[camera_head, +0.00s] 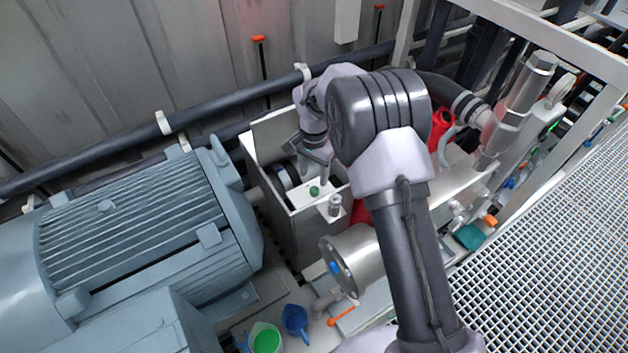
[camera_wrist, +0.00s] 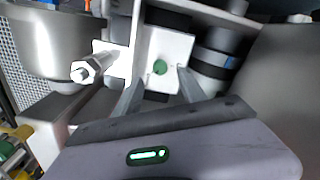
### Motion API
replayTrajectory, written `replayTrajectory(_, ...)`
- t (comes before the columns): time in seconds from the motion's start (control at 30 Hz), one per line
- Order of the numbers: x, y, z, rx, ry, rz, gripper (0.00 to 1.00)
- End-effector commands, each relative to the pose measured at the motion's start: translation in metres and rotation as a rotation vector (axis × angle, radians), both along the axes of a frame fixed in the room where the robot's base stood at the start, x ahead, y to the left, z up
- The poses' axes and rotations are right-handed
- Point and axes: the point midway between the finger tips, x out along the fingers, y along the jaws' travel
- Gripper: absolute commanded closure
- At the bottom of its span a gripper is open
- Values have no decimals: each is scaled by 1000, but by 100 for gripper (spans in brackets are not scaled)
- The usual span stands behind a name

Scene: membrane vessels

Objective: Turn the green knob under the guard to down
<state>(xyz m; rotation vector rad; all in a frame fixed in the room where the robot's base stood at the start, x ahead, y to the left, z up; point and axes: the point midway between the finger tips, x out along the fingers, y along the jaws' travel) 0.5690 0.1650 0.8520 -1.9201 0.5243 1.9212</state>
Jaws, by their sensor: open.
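The green knob (camera_head: 314,190) is small and round and sits on a pale plate inside an open-topped metal guard box (camera_head: 292,217). In the wrist view the knob (camera_wrist: 160,67) is on a white plate (camera_wrist: 176,48), between and just beyond the tips of my gripper (camera_wrist: 158,85). My gripper (camera_head: 317,172) reaches down into the guard from above. Its fingers are apart and nothing is between them; I see no contact with the knob. Which way the knob points is too small to tell.
A metal stub with a hex end (camera_wrist: 90,68) stands beside the plate, near my left finger. A dark cylinder (camera_wrist: 215,55) stands close on the right. A large blue-grey motor (camera_head: 140,225) fills the left, and steel pipework (camera_head: 515,105) stands at right. Grating (camera_head: 560,220) lies at far right.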

Motion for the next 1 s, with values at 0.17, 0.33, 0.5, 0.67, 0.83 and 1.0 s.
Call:
replayTrajectory(0.17,1,0,65,2,-3,0,51)
replayTrajectory(0.33,0,0,99,0,-2,0,51)
replayTrajectory(0.5,0,0,109,0,0,0,51)
replayTrajectory(0.67,0,0,108,0,0,0,51)
replayTrajectory(0.83,0,0,108,0,0,0,51)
replayTrajectory(1.0,-6,-10,138,17,-29,5,51)
